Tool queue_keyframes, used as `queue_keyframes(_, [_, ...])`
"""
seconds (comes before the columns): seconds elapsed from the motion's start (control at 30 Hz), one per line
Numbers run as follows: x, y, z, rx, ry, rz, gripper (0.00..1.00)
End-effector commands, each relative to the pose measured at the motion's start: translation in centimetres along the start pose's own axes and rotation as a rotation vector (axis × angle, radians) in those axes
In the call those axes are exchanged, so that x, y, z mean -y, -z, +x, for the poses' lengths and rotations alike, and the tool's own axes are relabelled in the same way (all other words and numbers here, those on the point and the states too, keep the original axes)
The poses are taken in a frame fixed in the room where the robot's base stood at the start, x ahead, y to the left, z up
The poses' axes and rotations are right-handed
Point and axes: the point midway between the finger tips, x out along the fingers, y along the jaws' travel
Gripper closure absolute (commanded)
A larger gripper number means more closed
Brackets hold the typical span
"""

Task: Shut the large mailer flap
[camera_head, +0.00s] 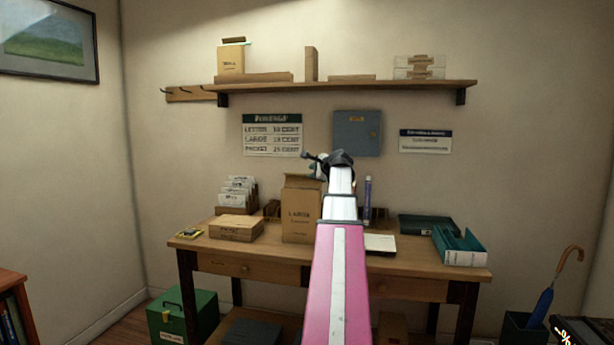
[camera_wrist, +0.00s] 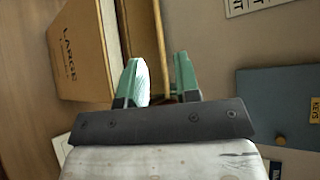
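The large mailer (camera_head: 300,217) is a brown upright box lettered "LARGE" on the desk. Its flap (camera_head: 302,182) stands up at its top, open. In the wrist view the lettered front of the mailer (camera_wrist: 80,50) is at the left, turned sideways, and the flap (camera_wrist: 140,35) is at the upper middle, its edge strip running down toward the fingers. My gripper (camera_wrist: 158,82) is open, with green fingers apart on either side of that edge's line; contact is not clear. In the head view my arm hides most of the gripper (camera_head: 324,165), beside the mailer's upper right.
A small parcel box (camera_head: 237,228) and a rack of letters (camera_head: 238,193) stand left of the mailer. A blue tube (camera_head: 367,198), a white pad (camera_head: 380,243) and dark green binders (camera_head: 460,247) are at the right. A grey key cabinet (camera_head: 357,133) hangs behind; a shelf (camera_head: 345,86) is above.

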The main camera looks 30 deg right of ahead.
Motion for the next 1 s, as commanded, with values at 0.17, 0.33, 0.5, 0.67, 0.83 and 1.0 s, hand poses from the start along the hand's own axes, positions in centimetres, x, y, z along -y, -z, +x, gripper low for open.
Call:
queue_keyframes(0.17, [0.1, 0.0, 3.0, 0.0, -0.001, -0.001, 0.7])
queue_keyframes(0.33, [0.1, 0.1, 4.5, -0.001, 0.0, -0.001, 0.7])
queue_keyframes(0.5, [0.0, 0.1, 5.0, -0.001, 0.0, -0.002, 0.7])
queue_keyframes(0.67, [0.0, 0.0, 5.0, -0.001, 0.0, -0.002, 0.7])
queue_keyframes(0.83, [0.0, 0.0, 5.0, -0.001, 0.0, -0.002, 1.0])
queue_keyframes(1.0, [0.0, 0.0, 5.0, -0.001, 0.0, -0.002, 1.0])
